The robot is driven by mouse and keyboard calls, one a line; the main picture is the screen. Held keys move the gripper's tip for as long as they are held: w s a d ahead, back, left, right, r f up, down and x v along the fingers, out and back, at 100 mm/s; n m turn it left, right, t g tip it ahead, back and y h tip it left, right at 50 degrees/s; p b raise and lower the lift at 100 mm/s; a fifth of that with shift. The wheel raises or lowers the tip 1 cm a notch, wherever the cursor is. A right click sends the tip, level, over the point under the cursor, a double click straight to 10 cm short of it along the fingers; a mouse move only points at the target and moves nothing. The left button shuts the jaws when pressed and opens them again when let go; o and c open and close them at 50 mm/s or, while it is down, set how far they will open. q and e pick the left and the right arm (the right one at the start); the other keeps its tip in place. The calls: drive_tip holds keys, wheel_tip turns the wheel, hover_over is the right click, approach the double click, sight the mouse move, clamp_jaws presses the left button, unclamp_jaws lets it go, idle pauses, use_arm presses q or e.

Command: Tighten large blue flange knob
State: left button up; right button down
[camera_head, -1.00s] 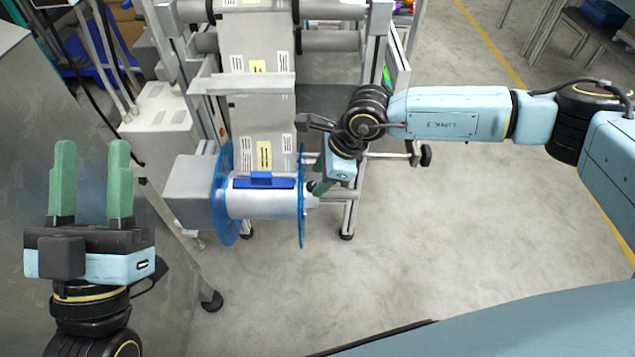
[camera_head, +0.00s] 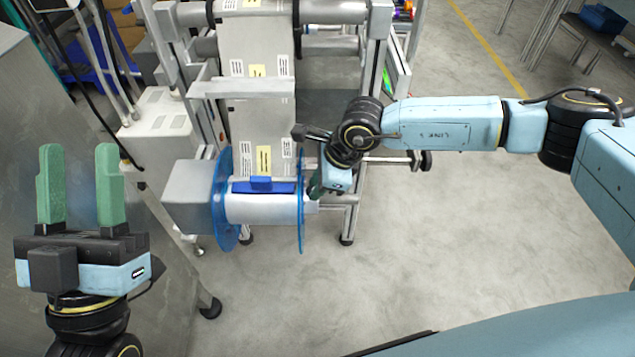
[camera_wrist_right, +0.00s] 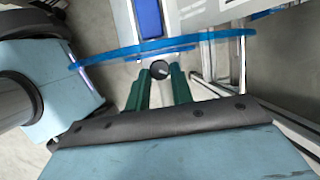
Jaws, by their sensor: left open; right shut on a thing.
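The film reel (camera_head: 262,208) sits on the machine's spindle between two blue flanges, with a blue clip (camera_head: 262,185) across its top. The right-hand blue flange (camera_head: 301,200) is seen edge-on; it also shows in the right wrist view (camera_wrist_right: 115,55). My right gripper (camera_head: 316,190) is at the spindle end just right of this flange. In the right wrist view its green fingers (camera_wrist_right: 160,88) are shut around a dark round knob (camera_wrist_right: 160,69) at the flange's hub. The knob is mostly hidden in the head view. My left gripper (camera_head: 80,190) is open and empty at the left.
A grey motor box (camera_head: 187,195) is left of the reel. The machine frame (camera_head: 375,70) rises behind it, with film running up over rollers. A grey metal cabinet (camera_head: 60,120) stands at the left. The floor (camera_head: 450,230) at the right is clear.

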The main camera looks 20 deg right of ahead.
drive_tip(key=shift+s+m+p, duration=0.15)
drive_tip(key=shift+m+p, duration=0.4)
drive_tip(key=shift+m, duration=0.05)
drive_tip(key=shift+a+m+t+p, duration=0.1)
drive_tip(key=shift+m+t+p, duration=0.4)
drive_tip(key=shift+m, duration=0.3)
use_arm(q)
drive_tip(key=shift+w+d+f+g+y+p, duration=0.1)
drive_tip(key=shift+w+f+g+y, duration=0.15)
drive_tip(key=shift+w+f+g, duration=0.35)
drive_tip(key=shift+w+d+f+g+y+p, duration=0.1)
drive_tip(key=shift+w+f+g+y, duration=0.15)
drive_tip(key=shift+f+g, duration=0.55)
drive_tip(key=shift+w+d+f+g+y+p, duration=0.1)
drive_tip(key=shift+w+f+g+y, duration=0.1)
drive_tip(key=shift+w+f+g, duration=0.5)
use_arm(e)
drive_tip(key=shift+m+h, duration=0.3)
drive_tip(key=shift+m, duration=0.5)
use_arm(q)
drive_tip(key=shift+s+r, duration=0.2)
use_arm(e)
drive_tip(key=c, duration=1.2)
unclamp_jaws()
